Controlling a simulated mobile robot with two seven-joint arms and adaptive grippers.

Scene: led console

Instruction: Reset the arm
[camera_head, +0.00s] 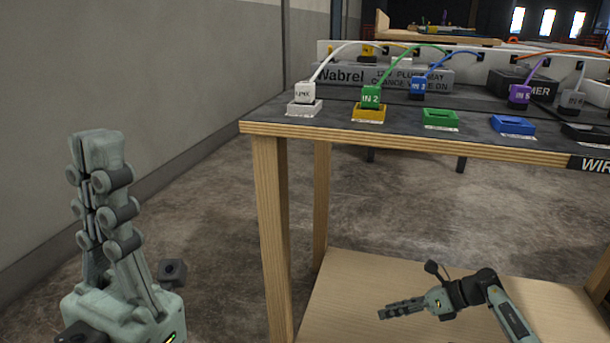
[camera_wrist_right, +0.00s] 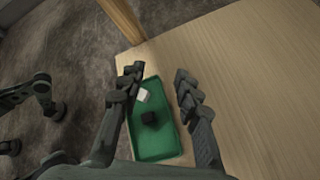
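My left gripper (camera_head: 98,150) stands fingers-up at the left of the head view, left of the table. Its fingers overlap from this side, so its opening is unclear. My right gripper (camera_head: 384,313) points left above the wooden lower shelf (camera_head: 345,290) in the head view. The right wrist view shows its two fingers (camera_wrist_right: 160,75) spread apart with nothing between them. A green tray (camera_wrist_right: 160,145) holding a white block (camera_wrist_right: 143,95) and a black block (camera_wrist_right: 149,117) lies beyond and below these fingers. I cannot make out the tray in the head view.
The table's dark top (camera_head: 300,125) carries white (camera_head: 304,108), yellow (camera_head: 368,114), green (camera_head: 440,119) and blue (camera_head: 512,125) sockets. White (camera_head: 305,92) and green (camera_head: 371,97) plugs sit at the first two. Wooden legs (camera_head: 271,230) stand between my grippers. Concrete floor shows left of the table.

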